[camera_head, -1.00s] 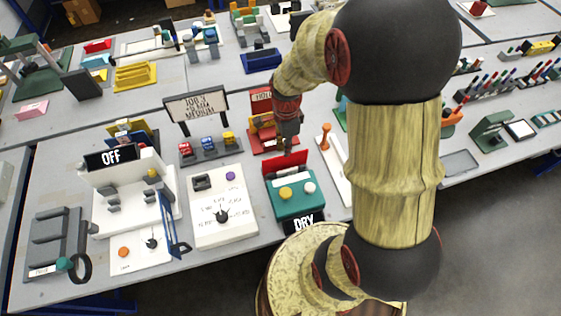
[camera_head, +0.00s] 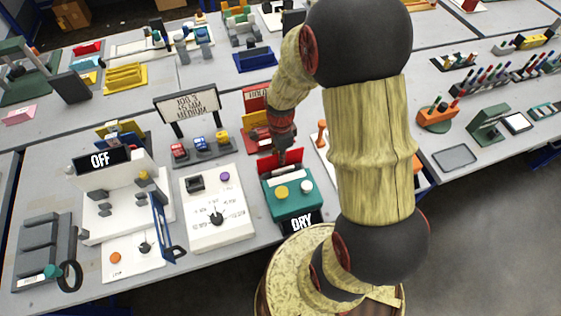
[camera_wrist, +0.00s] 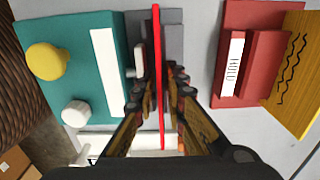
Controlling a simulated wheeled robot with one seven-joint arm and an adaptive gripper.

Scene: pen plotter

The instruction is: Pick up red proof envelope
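The red proof envelope (camera_wrist: 158,60) shows edge-on as a thin red upright strip in the wrist view. It stands in a grey slotted holder (camera_wrist: 174,40) beside the teal box (camera_wrist: 95,55). In the head view the envelope (camera_head: 268,165) is a red panel behind the teal box (camera_head: 290,200), partly covered by my gripper (camera_head: 284,158). In the wrist view my gripper (camera_wrist: 158,84) has one finger on each side of the envelope, with narrow gaps showing. The lower part of the envelope between the fingers is partly hidden.
The teal dryer box has a yellow knob (camera_wrist: 47,61) and a white knob (camera_wrist: 76,113). A white dial panel (camera_head: 217,210) stands left of the teal box.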

